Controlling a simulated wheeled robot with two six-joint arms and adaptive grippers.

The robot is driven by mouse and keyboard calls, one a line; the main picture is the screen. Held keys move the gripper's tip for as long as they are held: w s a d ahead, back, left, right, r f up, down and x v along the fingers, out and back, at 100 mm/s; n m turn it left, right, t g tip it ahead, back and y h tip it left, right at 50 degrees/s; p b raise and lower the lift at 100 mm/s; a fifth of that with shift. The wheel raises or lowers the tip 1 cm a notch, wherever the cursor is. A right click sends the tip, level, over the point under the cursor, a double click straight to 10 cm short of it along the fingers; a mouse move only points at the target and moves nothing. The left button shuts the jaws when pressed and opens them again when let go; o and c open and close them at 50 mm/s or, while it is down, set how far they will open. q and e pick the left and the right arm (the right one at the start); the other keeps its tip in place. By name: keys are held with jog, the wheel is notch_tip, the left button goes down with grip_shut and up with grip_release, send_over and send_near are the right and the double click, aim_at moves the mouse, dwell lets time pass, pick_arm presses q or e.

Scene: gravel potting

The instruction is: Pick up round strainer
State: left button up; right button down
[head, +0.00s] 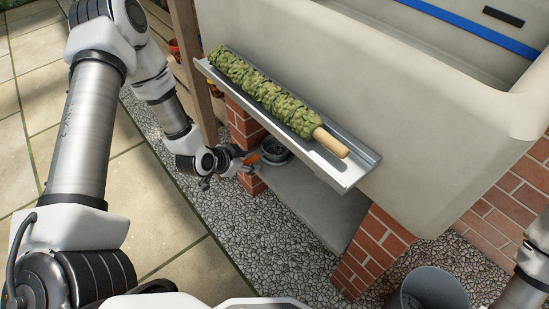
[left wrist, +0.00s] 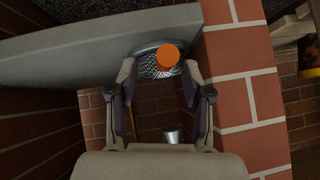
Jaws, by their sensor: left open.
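The round strainer (head: 276,151) sits on the grey shelf under the trough, beside a brick pillar, with its orange handle (head: 251,158) pointing toward my left gripper. In the left wrist view its metal mesh (left wrist: 146,66) and round orange handle end (left wrist: 168,54) show ahead. My left gripper (head: 236,162) is low by the pillar, close to the handle. In the left wrist view the left gripper (left wrist: 158,70) is open and empty, with the handle end in line between its fingertips. Whether it touches the handle cannot be told. My right gripper is out of view.
The grey shelf (head: 314,195) spans between the brick pillars (head: 372,247). Above it, a metal tray (head: 357,172) on the trough (head: 400,100) holds a green moss pole (head: 265,93). A wooden post (head: 192,65) stands near my left arm. A grey bucket (head: 408,300) stands lower right.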

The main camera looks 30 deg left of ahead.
aim_at(252, 158)
pick_arm(q)
jog(key=b+x, duration=0.3)
jog(key=x, duration=0.1)
jog(key=shift+w+a+f, duration=0.1)
jog(key=shift+w, duration=0.35)
grip_shut()
jog(key=shift+r, duration=0.25)
